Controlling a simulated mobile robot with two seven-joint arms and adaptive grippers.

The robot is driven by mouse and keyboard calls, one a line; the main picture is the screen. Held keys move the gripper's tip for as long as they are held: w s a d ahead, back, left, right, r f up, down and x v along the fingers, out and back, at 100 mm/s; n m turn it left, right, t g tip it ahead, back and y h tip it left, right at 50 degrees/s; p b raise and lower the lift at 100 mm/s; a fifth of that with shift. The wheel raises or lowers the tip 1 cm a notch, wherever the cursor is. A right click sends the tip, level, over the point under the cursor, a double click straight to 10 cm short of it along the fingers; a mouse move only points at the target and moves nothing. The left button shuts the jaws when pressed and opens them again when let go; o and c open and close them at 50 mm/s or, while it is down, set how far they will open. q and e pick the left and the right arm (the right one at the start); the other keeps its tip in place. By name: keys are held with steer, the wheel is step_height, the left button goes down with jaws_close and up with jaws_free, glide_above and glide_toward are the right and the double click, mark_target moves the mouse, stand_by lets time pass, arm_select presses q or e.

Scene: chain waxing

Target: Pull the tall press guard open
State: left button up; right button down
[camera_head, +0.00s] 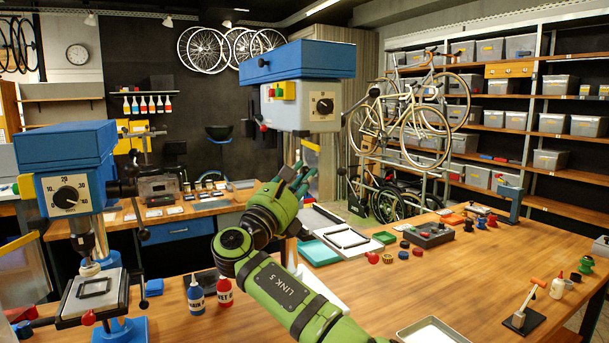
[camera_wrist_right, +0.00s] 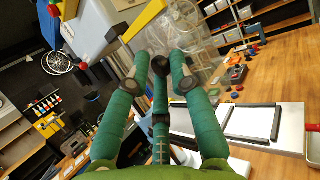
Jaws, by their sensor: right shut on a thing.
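The tall press (camera_head: 300,60) has a blue top and a grey head with a dial, and stands behind the table's near side. Its clear guard shows a yellow edge strip (camera_head: 311,146) below the head, partly hidden by my gripper. In the right wrist view the yellow strip (camera_wrist_right: 140,22) runs above the fingers, and the clear panel (camera_wrist_right: 195,45) hangs behind them. My right gripper (camera_head: 297,176) is at the guard with its green fingers (camera_wrist_right: 158,66) shut on it; the exact contact spot is hard to make out. My left gripper is not in view.
A shorter blue press (camera_head: 70,180) stands at the left with its own yellow-edged guard (camera_head: 20,242). Blue and red bottles (camera_head: 196,294) stand near my right arm. Trays (camera_head: 343,238) and small parts lie on the wooden table (camera_head: 460,270), whose middle right is mostly clear.

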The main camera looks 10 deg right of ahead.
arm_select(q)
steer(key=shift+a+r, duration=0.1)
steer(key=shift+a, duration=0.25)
arm_select(e)
steer(key=shift+a+r, duration=0.6)
steer(key=shift+r, duration=0.1)
steer(key=c, duration=1.4)
jaws_free()
steer(key=shift+o, duration=1.3)
steer(key=shift+w+f, duration=0.15)
steer(key=shift+w, duration=0.2)
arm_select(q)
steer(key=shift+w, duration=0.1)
arm_select(e)
steer(key=shift+w+f, duration=0.15)
steer(key=shift+w, duration=0.05)
